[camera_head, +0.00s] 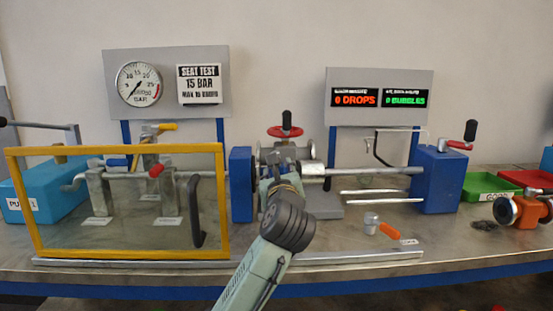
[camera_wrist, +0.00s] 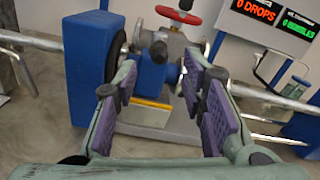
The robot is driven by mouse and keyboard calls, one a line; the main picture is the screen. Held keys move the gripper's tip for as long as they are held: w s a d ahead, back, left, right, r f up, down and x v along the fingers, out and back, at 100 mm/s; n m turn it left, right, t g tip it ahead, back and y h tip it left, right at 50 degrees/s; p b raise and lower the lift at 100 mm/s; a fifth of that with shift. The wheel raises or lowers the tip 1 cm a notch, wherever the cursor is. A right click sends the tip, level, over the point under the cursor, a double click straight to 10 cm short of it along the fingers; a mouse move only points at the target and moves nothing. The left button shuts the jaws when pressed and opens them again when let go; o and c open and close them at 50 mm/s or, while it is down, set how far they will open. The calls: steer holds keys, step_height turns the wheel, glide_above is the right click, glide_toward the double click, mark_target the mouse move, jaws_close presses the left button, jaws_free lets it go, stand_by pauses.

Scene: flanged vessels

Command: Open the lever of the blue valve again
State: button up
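My gripper (camera_wrist: 160,75) is open, with its purple-padded fingers apart. A blue part (camera_wrist: 157,78), apparently of the blue valve, shows between and beyond the fingertips, above a grey base. A yellow strip (camera_wrist: 150,103) lies below it; I cannot tell whether it is the lever. In the head view, my gripper (camera_head: 280,160) is in front of the clamping station and hides most of the valve there. No contact between fingers and valve is clear.
Blue blocks (camera_head: 241,184) and (camera_head: 440,180) flank the station, with a rod (camera_head: 370,171) at right. A red handwheel (camera_head: 285,131) rises behind. A yellow-framed guard (camera_head: 130,149) stands left. The orange-handled part (camera_head: 388,231) lies on the bench at front right.

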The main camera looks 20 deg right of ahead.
steer(key=p+x, duration=0.2)
steer(key=x, duration=0.6)
steer(key=shift+w, duration=0.15)
steer(key=shift+c, duration=0.6)
jaws_close()
steer(key=shift+f, duration=0.1)
